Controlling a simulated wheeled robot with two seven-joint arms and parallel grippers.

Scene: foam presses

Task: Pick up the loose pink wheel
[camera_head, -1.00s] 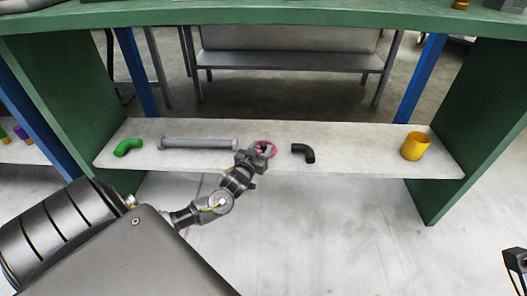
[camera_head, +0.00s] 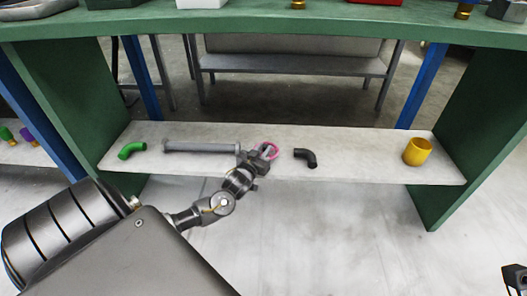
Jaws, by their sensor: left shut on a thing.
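The pink wheel (camera_head: 270,145) is at the middle of the low white shelf (camera_head: 360,150), between a grey pipe and a black elbow. My left gripper (camera_head: 263,153) is shut on the wheel, and its jaws cover part of the ring. I cannot tell whether the wheel touches the shelf. Part of my right arm's end (camera_head: 515,276) shows at the lower right edge, cut off by the frame, so its jaws cannot be judged.
The grey pipe (camera_head: 200,147) lies just left of my left gripper, and the black elbow (camera_head: 306,157) just right. A green elbow (camera_head: 131,150) and a yellow cup (camera_head: 417,151) stand farther out. The green tabletop (camera_head: 300,23) overhangs the shelf, with green side panels.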

